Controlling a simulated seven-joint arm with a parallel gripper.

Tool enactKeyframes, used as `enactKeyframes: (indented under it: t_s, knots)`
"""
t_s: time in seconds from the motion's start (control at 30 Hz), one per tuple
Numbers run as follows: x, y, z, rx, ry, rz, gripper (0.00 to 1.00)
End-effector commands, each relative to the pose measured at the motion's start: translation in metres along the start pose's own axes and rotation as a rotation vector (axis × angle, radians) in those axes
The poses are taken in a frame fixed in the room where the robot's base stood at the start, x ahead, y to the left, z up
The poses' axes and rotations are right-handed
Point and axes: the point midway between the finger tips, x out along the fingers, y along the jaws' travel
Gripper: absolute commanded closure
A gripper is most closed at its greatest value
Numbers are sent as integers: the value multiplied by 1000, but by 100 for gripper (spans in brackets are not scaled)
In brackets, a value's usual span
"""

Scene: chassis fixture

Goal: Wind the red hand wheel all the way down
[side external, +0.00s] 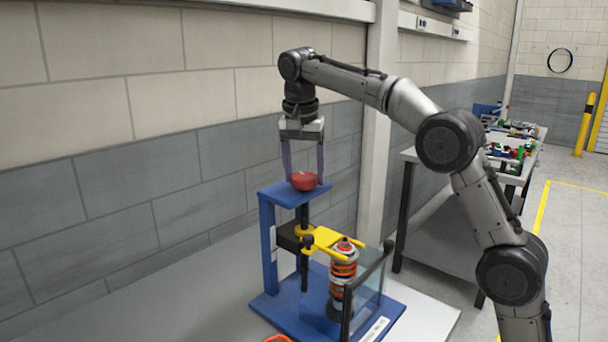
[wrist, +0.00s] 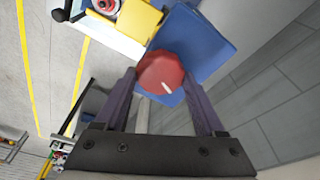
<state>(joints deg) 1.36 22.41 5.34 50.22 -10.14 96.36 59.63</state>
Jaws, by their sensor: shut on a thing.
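The red hand wheel (side external: 304,181) sits on top of the blue press frame (side external: 268,240). My gripper (side external: 305,178) points straight down over it, with one finger on each side of the wheel. In the wrist view the red hand wheel (wrist: 161,72) lies between the two finger ends of my gripper (wrist: 160,80), and a white mark shows on its face. The gripper is shut on the wheel. Below the frame's top plate, a dark spindle runs down to a yellow forked arm (side external: 322,238). The fork is at the top of an orange spring (side external: 343,268) around a shock absorber.
A clear guard (side external: 368,285) with dark posts stands at the right of the spring. An orange object (side external: 277,338) is partly cut off at the bottom edge. A wall is close behind the press. A second table (side external: 440,208) with small parts stands behind at right.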

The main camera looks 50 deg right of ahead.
Motion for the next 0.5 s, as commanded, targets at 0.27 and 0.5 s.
enactKeyframes:
  t_s: [0.27, 0.5]
  knots:
    - [0, 0, 2, 150, -4, 33, 91]
    - [0, 0, 2, 154, -4, 33, 91]
